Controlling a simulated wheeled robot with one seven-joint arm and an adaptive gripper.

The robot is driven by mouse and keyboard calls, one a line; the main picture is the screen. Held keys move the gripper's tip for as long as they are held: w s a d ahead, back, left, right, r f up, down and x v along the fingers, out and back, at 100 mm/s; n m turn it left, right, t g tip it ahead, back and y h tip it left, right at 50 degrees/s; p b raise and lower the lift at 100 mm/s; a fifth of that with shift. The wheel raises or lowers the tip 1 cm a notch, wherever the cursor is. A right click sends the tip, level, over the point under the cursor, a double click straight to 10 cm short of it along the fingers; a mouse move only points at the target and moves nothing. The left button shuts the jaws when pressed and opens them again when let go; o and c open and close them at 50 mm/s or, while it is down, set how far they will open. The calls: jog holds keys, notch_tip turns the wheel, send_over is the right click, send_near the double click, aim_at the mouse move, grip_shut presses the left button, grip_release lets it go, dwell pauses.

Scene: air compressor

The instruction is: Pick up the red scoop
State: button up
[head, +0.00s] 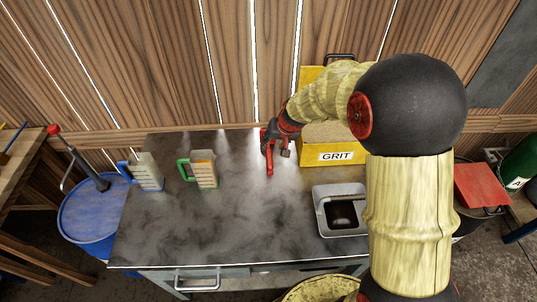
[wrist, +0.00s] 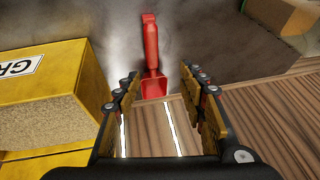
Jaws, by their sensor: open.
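The red scoop (wrist: 151,45) lies on the dark tabletop near the wood wall. In the wrist view its wide end (wrist: 154,88) is nearest me, and its handle points away. In the head view, part of the scoop (head: 270,167) shows beside my gripper (head: 276,147), which partly hides it. In the wrist view my gripper (wrist: 163,78) is open and empty. The scoop's wide end appears between the two fingers, nearer the left one in the picture. I cannot tell how high the fingers are above it.
A yellow GRIT box (head: 335,157) stands close on the right. A grey tray (head: 321,218) is in front of it. A green-handled block (head: 204,169) and a blue-handled block (head: 149,171) stand to the left. The front middle of the table is clear. A blue barrel (head: 92,218) stands left.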

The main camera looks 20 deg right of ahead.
aim_at(270, 153)
jog(key=x, duration=0.2)
jog(key=d+x, duration=0.1)
jog(key=x, duration=0.2)
jog(key=b+x, duration=0.1)
jog(key=x, duration=0.2)
jog(key=shift+d+f, duration=0.15)
jog(key=shift+d, duration=0.05)
jog(key=b+x, duration=0.1)
jog(key=x, duration=0.4)
jog(key=shift+w+d+b, duration=0.1)
jog(key=shift+w+b, duration=0.15)
jog(key=shift+b, duration=0.1)
jog(key=shift+r, duration=0.2)
jog(key=c, duration=0.3)
grip_shut()
